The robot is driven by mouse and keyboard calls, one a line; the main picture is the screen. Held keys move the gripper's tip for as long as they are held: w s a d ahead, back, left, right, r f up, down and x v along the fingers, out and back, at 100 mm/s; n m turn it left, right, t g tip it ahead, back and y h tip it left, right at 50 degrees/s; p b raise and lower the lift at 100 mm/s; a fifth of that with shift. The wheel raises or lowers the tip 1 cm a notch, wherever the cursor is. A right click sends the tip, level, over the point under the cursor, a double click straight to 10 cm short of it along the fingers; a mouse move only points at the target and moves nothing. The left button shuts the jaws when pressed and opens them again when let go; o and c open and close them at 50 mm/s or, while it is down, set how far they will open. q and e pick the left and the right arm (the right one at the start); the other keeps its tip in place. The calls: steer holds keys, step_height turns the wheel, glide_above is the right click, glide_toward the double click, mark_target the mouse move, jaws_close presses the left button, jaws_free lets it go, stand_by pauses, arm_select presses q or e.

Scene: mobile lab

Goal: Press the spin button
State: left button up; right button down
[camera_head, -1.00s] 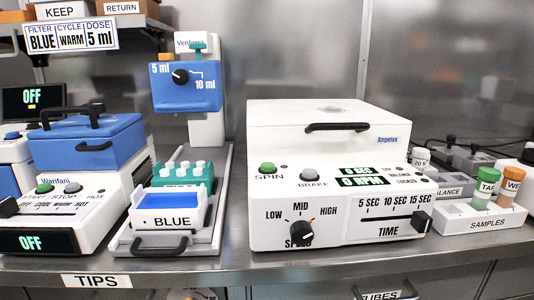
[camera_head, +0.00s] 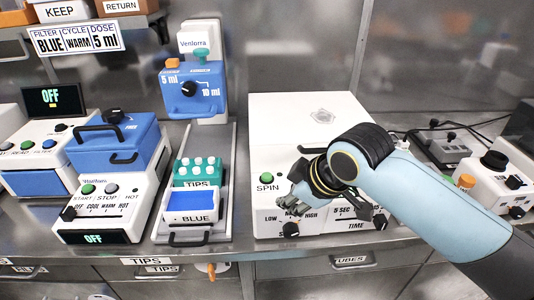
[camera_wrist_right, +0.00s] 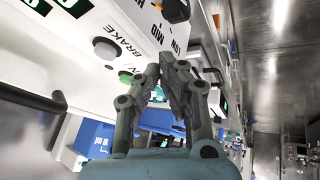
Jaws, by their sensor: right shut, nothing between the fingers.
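The green SPIN button (camera_head: 266,177) is on the upper left of the front of the white machine (camera_head: 290,120). It also shows in the right wrist view (camera_wrist_right: 125,77), beside the grey BRAKE button (camera_wrist_right: 103,48). My right gripper (camera_head: 285,190) is shut and empty, in front of the panel just right of and slightly below the SPIN button in the head view. In the right wrist view its fingertips (camera_wrist_right: 166,70) are together, beside the green button. I see no clear contact. My arm hides the BRAKE button and the displays in the head view. My left gripper is not in view.
The SPEED knob (camera_head: 290,229) and TIME slider (camera_head: 380,221) lie below my gripper. A blue-lidded device (camera_head: 115,145) and a tray marked BLUE (camera_head: 191,220) stand to the left.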

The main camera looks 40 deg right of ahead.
arm_select(q)
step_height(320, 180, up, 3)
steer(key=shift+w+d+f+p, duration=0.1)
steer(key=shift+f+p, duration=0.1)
steer(key=shift+p, duration=0.65)
arm_select(e)
steer(key=w+d+r+n+t+y, duration=0.1)
steer(key=w+r+n, duration=0.3)
steer(key=w+r, duration=0.6)
steer(key=shift+w+r+n+t, duration=0.3)
steer(key=shift+w+r+t, duration=0.1)
steer(key=shift+t, duration=0.4)
steer(key=b, duration=0.8)
glide_above(265, 177)
step_height(265, 177, down, 7)
steer(key=shift+f, duration=0.1)
steer(key=shift+a+f, duration=0.1)
steer(key=shift+f, duration=0.65)
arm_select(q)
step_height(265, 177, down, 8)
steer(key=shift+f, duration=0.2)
arm_select(e)
steer(key=shift+f, duration=0.4)
